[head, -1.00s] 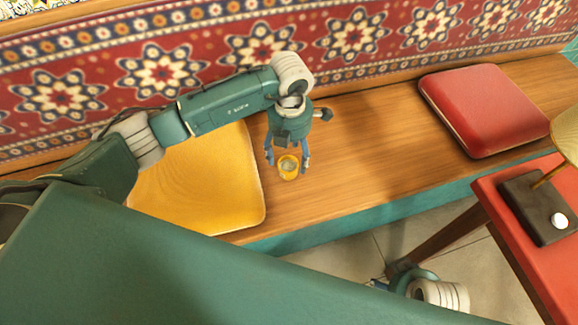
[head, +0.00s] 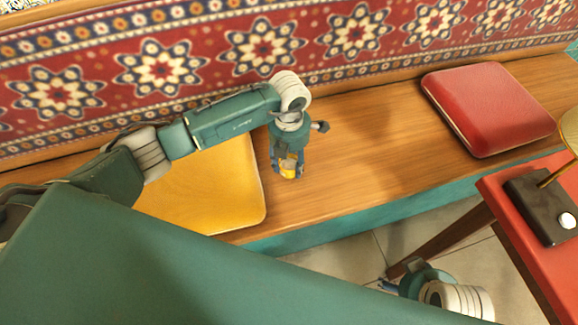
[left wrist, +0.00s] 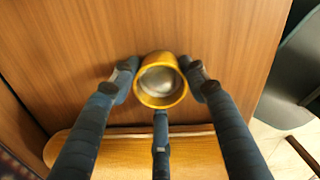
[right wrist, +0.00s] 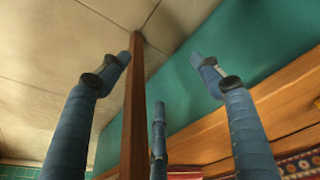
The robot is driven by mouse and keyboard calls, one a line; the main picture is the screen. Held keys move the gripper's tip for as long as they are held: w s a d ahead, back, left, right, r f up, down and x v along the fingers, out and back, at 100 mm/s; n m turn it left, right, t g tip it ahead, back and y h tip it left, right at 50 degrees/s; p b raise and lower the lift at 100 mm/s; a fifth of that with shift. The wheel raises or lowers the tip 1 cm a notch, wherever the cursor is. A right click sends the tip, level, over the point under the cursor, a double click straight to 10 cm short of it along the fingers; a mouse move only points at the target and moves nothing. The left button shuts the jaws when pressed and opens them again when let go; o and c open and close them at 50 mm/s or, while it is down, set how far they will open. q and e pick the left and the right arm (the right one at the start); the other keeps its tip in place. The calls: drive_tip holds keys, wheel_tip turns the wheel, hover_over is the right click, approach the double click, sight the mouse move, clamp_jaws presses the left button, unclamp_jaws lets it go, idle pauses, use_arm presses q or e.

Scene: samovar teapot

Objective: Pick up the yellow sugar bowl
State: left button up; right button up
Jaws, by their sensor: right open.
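The yellow sugar bowl (head: 288,168) is a small round cup at the wooden bench, just right of the yellow cushion. My left gripper (head: 287,173) points down with its fingers on either side of it. In the left wrist view the bowl (left wrist: 161,98) sits between the fingertips, which press against its sides; its pale inside shows. The gripper is shut on it. Whether the bowl is clear of the bench I cannot tell. My right gripper (right wrist: 165,65) is open and empty, low beside the red table; its fingers stand apart in the right wrist view.
The yellow cushion (head: 215,190) lies on the wooden bench (head: 370,150), with a red cushion (head: 487,108) farther right. The bench between them is clear. A patterned wall hanging (head: 260,45) runs behind. A red table (head: 530,240) with a dark-based object stands at the right.

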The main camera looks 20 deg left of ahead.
use_arm(q)
drive_tip(key=c, duration=0.3)
drive_tip(key=shift+r, duration=0.1)
drive_tip(key=shift+r, duration=0.2)
wheel_tip(320, 180, up, 20)
drive_tip(key=p, duration=0.3)
drive_tip(key=shift+f, duration=0.15)
use_arm(e)
wheel_tip(320, 180, down, 11)
drive_tip(key=shift+g, duration=0.3)
